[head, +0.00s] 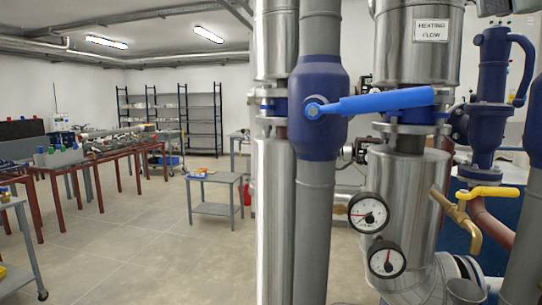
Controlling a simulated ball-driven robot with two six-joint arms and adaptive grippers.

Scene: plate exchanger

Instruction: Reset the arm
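Neither of my grippers shows in the head view, and no part of my arms is clearly visible. In front of me stands a grey vertical pipe (315,220) with a dark blue valve body (318,135). Its bright blue lever handle (385,102) points to the right, roughly level. Whether a gripper is close to any of these parts cannot be seen.
Silver insulated pipes, one with a "HEATING FLOW" label (431,31), fill the right side. Two round gauges (368,213) and a yellow-handled valve (487,192) sit low there. A small grey table (213,209), red-legged benches (90,160) and open floor (130,245) lie left.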

